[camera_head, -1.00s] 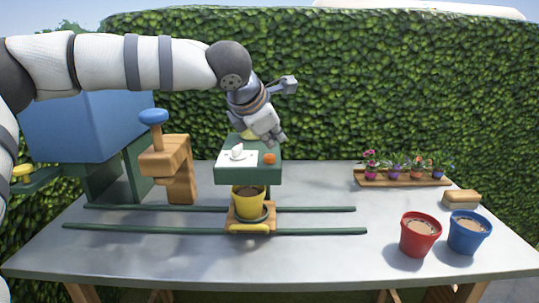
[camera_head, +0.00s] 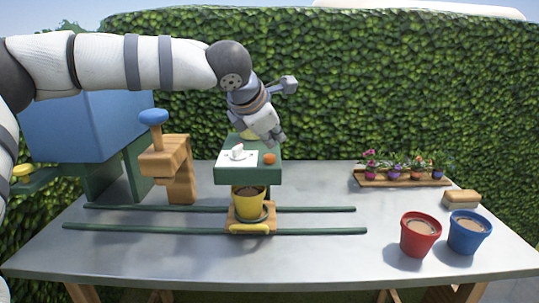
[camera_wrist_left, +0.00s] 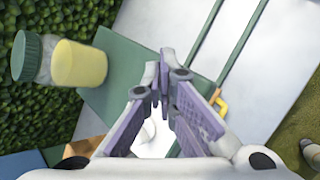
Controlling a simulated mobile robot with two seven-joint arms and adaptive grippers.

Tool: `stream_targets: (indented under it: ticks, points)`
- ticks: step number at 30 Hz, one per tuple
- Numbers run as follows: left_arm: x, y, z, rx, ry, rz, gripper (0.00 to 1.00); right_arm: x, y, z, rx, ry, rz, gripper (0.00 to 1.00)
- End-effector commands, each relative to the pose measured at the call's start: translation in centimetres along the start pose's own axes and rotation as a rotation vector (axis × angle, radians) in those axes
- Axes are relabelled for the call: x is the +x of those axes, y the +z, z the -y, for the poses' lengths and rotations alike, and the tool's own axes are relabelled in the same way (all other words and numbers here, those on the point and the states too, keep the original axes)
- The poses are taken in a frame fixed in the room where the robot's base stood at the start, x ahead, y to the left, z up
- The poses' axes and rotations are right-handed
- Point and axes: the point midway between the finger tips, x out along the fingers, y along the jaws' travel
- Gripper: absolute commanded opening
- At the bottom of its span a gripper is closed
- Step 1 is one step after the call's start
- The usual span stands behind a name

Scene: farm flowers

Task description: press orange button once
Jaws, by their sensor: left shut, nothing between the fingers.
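The orange button (camera_head: 269,159) is a small round knob on the front edge of a green stand (camera_head: 248,175), right of a white panel (camera_head: 228,160). My left gripper (camera_head: 275,142) is shut and empty. In the head view its fingertips appear just above and behind the button, and I cannot tell whether they touch it. In the left wrist view the shut fingers (camera_wrist_left: 168,78) are over the green stand (camera_wrist_left: 120,75), and I cannot make out the button there. My right gripper is not in view.
A yellow pot (camera_head: 249,203) sits on a wooden carriage under the stand, between green rails (camera_head: 150,229). A wooden post with a blue knob (camera_head: 153,117) stands left. Red (camera_head: 420,240) and blue (camera_head: 468,240) pots, a sponge (camera_head: 461,199) and a flower tray (camera_head: 400,179) are right.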

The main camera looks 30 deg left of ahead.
Motion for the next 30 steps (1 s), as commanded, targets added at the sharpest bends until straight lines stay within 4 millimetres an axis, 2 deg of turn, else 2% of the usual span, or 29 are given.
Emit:
stream_targets:
  ticks: [30]
  points:
    - [0.9,-0.65,0.64,0.0,0.0,0.0,0.0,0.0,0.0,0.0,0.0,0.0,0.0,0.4]
